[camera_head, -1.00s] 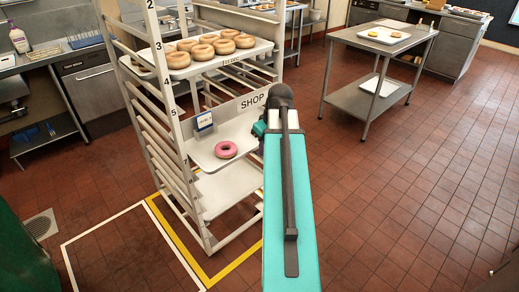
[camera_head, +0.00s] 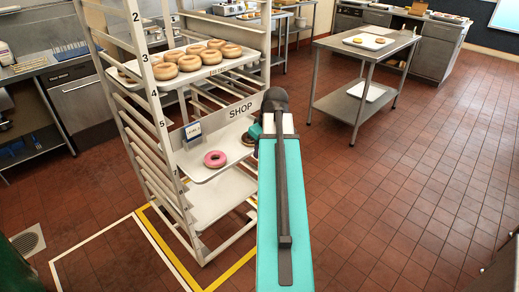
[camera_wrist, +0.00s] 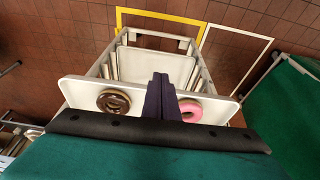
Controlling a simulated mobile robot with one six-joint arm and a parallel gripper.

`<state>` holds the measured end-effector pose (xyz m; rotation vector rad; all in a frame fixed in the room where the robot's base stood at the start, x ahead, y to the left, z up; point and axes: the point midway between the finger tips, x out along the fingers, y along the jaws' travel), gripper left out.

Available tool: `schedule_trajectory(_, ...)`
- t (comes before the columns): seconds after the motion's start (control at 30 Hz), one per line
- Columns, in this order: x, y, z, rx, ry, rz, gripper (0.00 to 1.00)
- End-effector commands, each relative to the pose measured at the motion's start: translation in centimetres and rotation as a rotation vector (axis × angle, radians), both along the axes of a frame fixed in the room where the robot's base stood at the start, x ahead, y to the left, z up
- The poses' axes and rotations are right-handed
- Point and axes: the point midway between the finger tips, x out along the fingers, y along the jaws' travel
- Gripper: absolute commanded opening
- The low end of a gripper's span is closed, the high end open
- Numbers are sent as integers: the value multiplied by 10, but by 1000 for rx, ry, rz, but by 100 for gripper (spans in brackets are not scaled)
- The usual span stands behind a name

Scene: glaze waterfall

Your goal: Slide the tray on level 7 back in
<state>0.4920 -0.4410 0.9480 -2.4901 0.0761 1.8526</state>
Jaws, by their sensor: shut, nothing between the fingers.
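The white tray (camera_head: 197,174) with a pink ring donut (camera_head: 215,158) and a dark donut (camera_head: 248,139) sits low in the rack and sticks out of its front. A printed 7 shows near its left corner. In the wrist view the tray (camera_wrist: 75,92) lies across the rack, with the dark chocolate donut (camera_wrist: 114,102) left and the pink donut (camera_wrist: 190,110) right. My gripper (camera_wrist: 160,85) shows there as dark fingers, shut and empty, between the two donuts. I cannot tell whether it touches the tray. In the head view my arm hides the gripper.
An upper tray (camera_head: 215,68) holds several plain ring donuts. A SHOP sign (camera_head: 240,111) and a small card (camera_head: 191,133) stand above the lower tray. A steel table (camera_head: 400,45) stands at the right. The tiled floor between is clear.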

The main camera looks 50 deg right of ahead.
Motion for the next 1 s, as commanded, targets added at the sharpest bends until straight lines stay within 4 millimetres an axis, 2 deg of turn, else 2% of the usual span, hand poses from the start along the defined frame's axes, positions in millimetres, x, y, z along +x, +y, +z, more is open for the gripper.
schedule_trajectory(0.9,25,-1,-82,1,1,1,0)
schedule_trajectory(1.0,39,-4,-80,0,0,1,0)
